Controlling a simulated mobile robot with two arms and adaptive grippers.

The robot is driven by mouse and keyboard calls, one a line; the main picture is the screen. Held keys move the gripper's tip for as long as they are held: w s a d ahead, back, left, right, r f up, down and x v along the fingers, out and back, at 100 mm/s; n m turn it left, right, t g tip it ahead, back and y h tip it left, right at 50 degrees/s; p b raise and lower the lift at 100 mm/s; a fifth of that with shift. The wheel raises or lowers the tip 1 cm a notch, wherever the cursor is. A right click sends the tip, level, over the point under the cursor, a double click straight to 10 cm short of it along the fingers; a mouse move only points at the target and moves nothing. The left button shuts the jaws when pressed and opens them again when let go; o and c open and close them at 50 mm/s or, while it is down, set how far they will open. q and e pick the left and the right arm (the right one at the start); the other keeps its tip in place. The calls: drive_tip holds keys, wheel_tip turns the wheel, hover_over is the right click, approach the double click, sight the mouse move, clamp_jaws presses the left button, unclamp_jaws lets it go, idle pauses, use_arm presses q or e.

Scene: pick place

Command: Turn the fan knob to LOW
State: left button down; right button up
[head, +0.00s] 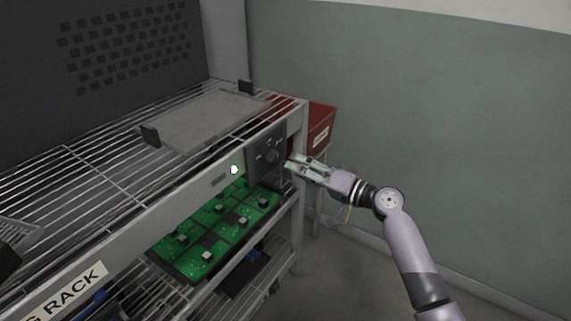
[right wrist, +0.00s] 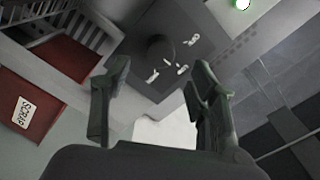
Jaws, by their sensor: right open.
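The fan knob (head: 271,156) is a dark round knob on a dark grey panel (head: 258,170) at the right end of the rack's front rail. In the right wrist view the knob (right wrist: 160,48) lies beyond the fingertips, with pale markings around it too blurred to read. My right gripper (head: 290,165) is just right of the panel. Its two fingers (right wrist: 160,78) are apart, with nothing between them, and the knob appears ahead of the gap. Whether a fingertip touches the panel cannot be told. My left gripper is not clearly in view.
A wire rack (head: 110,160) holds a flat grey tray (head: 195,120) on top. Green circuit boards (head: 205,245) lie on the shelf below. A red scrap bin (head: 320,125) stands behind the rack's right end. A small white light (head: 234,169) glows left of the panel. The floor at right is clear.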

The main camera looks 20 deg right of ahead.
drive_tip(key=v, duration=0.5)
drive_tip(key=shift+s+d, duration=0.2)
drive_tip(key=shift+s, duration=0.1)
